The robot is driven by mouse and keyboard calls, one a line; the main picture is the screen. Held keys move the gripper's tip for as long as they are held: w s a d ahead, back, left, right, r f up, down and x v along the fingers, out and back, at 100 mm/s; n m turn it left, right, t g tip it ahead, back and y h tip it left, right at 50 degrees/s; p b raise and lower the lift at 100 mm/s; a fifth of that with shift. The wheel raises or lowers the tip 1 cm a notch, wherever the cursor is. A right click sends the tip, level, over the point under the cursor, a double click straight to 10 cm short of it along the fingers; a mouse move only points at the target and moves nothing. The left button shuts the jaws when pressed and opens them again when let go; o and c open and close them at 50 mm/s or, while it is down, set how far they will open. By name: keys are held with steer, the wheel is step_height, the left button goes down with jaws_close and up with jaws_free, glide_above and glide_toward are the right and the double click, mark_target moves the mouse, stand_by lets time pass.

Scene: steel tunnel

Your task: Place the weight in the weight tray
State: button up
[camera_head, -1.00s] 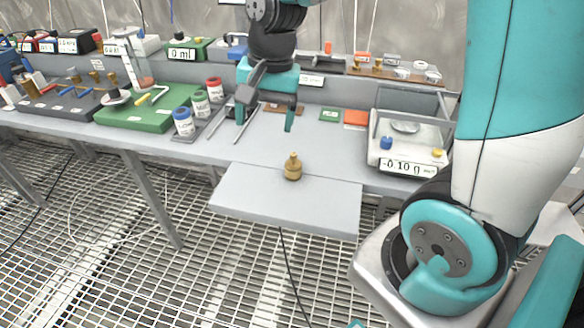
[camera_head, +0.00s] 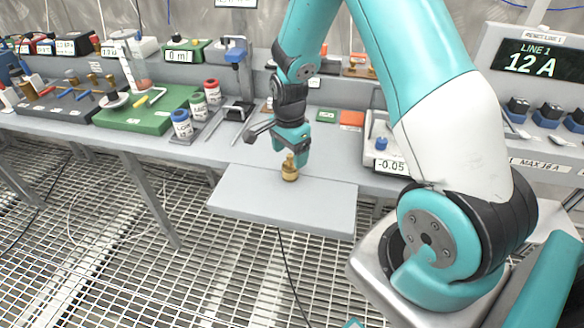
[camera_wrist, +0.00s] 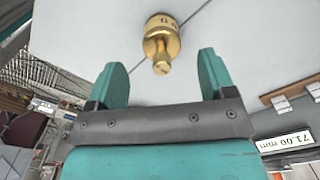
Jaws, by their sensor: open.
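The brass weight (camera_head: 289,172) with a knob on top stands upright on the pull-out grey shelf at the bench front. In the wrist view the weight (camera_wrist: 161,38) lies just beyond the fingertips, roughly centred between them, not enclosed. My gripper (camera_head: 291,156) is open, just behind and above the weight. Its two teal fingers (camera_wrist: 162,72) show empty in the wrist view. A brown tray (camera_head: 357,72) on the back ledge is mostly hidden by my arm; I cannot tell for sure that it is the weight tray.
A balance (camera_head: 381,150) stands to the right, partly behind my arm. A green board (camera_head: 148,122) and capped bottles (camera_head: 182,124) are at left. An orange pad (camera_head: 351,118) and a green pad (camera_head: 327,115) lie behind. The shelf (camera_head: 320,205) is otherwise clear.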

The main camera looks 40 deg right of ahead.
mark_target(289, 161)
steer(key=shift+w+d+f+p, duration=0.1)
steer(key=shift+f+p, duration=0.2)
steer(key=shift+f, duration=1.1)
steer(key=shift+w+f+p, duration=0.1)
steer(key=shift+f+p, duration=0.15)
steer(key=shift+f, duration=1.1)
steer(key=c, duration=1.2)
jaws_close()
steer(key=shift+r, duration=0.1)
steer(key=shift+r, duration=0.1)
